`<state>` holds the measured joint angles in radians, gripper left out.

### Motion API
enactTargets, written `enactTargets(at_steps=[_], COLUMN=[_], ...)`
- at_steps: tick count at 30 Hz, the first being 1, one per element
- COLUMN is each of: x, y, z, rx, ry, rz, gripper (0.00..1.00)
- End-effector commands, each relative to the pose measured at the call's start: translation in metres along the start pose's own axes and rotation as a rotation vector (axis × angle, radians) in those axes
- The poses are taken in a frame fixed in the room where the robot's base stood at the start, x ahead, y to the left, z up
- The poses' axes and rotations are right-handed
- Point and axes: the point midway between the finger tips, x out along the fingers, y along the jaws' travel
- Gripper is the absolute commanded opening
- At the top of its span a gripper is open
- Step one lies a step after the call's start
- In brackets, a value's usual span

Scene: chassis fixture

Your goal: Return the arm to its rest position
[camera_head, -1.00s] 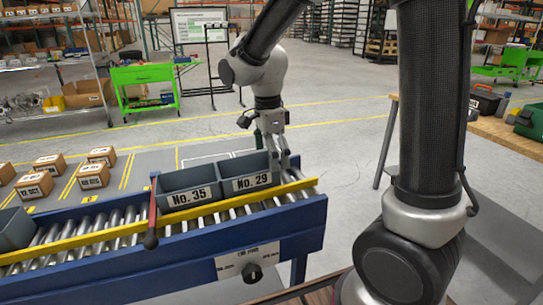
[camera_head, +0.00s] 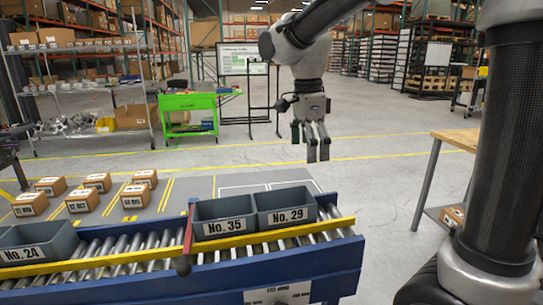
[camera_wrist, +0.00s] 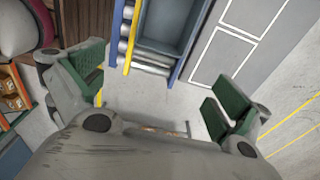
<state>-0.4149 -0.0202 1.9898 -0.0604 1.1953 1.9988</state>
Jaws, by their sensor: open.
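My gripper (camera_head: 318,148) hangs in the air above and behind the right end of the conveyor, fingers pointing down. It is empty and apart from the bins. In the wrist view its two green-padded fingers (camera_wrist: 155,100) stand wide apart with bare floor between them. My arm reaches in from the top right of the head view, raised and bent.
Grey bins No. 35 (camera_head: 223,230) and No. 29 (camera_head: 287,219) sit side by side on the roller conveyor (camera_head: 130,254), with bin No. 24 (camera_head: 38,254) at left. A red lever (camera_head: 187,238) stands beside No. 35. Cartons (camera_head: 82,201) lie behind. A wooden table (camera_head: 456,138) is at right.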

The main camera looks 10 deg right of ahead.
Motion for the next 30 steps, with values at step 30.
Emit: enactTargets(at_steps=[30], x=[0.023], y=[0.191], z=[-0.144], rx=[-1.546], ry=[0.239], rz=[-0.337], gripper=[1.00])
